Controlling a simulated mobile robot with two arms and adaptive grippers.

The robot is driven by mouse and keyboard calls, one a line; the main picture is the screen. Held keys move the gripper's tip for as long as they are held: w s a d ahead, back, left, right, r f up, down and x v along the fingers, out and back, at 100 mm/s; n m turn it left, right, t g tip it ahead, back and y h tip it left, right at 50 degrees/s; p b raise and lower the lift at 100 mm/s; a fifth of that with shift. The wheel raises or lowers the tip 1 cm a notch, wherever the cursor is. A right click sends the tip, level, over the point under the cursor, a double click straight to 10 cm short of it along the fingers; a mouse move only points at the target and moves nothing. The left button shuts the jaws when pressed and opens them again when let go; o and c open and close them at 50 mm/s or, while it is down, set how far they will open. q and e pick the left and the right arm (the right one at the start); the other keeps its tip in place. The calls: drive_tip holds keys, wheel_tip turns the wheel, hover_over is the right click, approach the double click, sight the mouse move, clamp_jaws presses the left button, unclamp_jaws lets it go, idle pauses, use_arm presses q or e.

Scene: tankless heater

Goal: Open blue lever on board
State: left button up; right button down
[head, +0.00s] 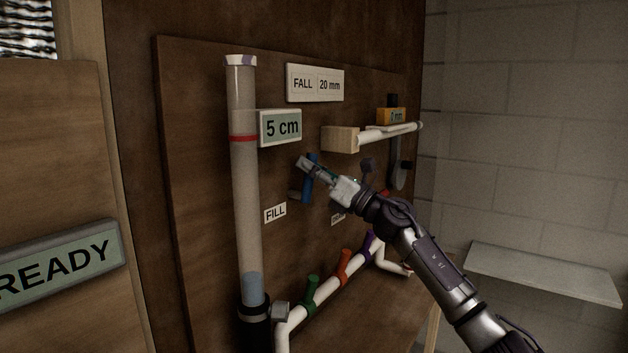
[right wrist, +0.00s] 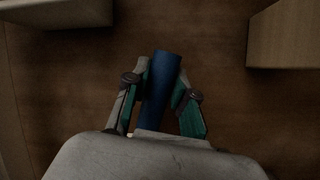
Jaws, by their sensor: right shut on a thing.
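The blue lever (head: 308,178) is on the brown board (head: 200,130), above the "FILL" label (head: 275,212) and right of the clear tube. My right gripper (head: 312,170) is at the lever, with its fingers on either side of it. In the right wrist view the blue lever (right wrist: 162,88) stands between the two green-lined fingers (right wrist: 164,92), which are shut on it. The lever looks roughly upright in the head view. Its lower end is partly hidden by the gripper in the right wrist view. My left gripper is not in view.
A clear tube (head: 243,190) with a red band and bluish liquid at its bottom stands left. A wooden block (head: 341,139) with a white rod juts out at right. White piping (head: 327,285) with green, orange and purple handles runs below. A grey shelf (head: 540,272) is at right.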

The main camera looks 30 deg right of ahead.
drive_tip(key=shift+s+a+f+n+g+y+b, duration=0.1)
drive_tip(key=shift+a+n+g+y+b, duration=0.3)
drive_tip(key=shift+n, duration=0.5)
drive_tip(key=c, duration=0.9)
unclamp_jaws()
drive_tip(key=shift+d, duration=0.1)
drive_tip(key=shift+s+d+f, duration=0.15)
drive_tip(key=shift+s+d, duration=0.05)
drive_tip(key=shift+s, duration=0.25)
drive_tip(key=v, duration=1.1)
